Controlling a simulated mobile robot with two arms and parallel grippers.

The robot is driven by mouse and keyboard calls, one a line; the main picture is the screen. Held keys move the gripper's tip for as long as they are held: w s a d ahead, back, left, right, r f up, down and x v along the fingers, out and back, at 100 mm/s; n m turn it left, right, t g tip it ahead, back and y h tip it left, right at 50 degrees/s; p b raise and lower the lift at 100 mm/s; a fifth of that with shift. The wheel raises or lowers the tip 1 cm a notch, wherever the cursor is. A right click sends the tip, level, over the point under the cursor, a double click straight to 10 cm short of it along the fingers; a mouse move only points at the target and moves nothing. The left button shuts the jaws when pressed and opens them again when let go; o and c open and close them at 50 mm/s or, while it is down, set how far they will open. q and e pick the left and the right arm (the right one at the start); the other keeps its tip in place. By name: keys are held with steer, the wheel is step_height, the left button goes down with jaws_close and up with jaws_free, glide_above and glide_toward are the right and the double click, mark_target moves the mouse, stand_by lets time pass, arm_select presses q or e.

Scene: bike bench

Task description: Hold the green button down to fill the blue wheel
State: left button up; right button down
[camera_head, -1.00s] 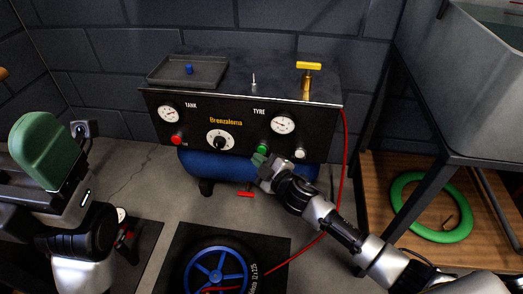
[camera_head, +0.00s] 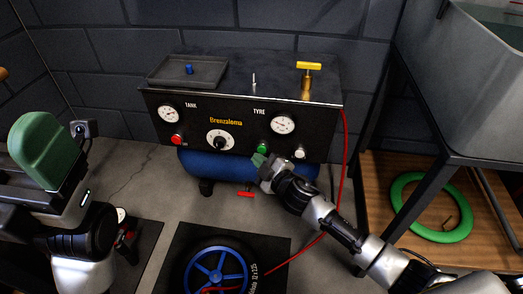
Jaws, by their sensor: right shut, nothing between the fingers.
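The compressor's front panel (camera_head: 240,105) faces me. The green button (camera_head: 262,148) sits on it below the TYRE gauge (camera_head: 283,124). My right gripper (camera_head: 258,159) is shut and empty, with its green tips at or just below the green button; I cannot tell whether they touch it. The blue wheel (camera_head: 216,270) with its black tyre lies on a dark mat (camera_head: 270,248) at the bottom. A red hose (camera_head: 343,165) runs from the compressor's right side down to the wheel. My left gripper (camera_head: 42,150) is at the left edge, away from the panel; its jaw state is unclear.
The panel also has a TANK gauge (camera_head: 169,114), a red button (camera_head: 177,139), a dial (camera_head: 220,140) and a white button (camera_head: 299,153). A tray (camera_head: 210,73) and a yellow-handled valve (camera_head: 308,67) are on top. A green ring (camera_head: 403,190) lies on the wooden shelf at right.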

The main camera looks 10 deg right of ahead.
steer(key=shift+w, duration=0.15)
stand_by(0.5)
steer(key=shift+w+d, duration=0.15)
steer(key=shift+w, duration=0.1)
steer(key=shift+w+d, duration=0.2)
steer(key=shift+w, duration=0.15)
stand_by(6.8)
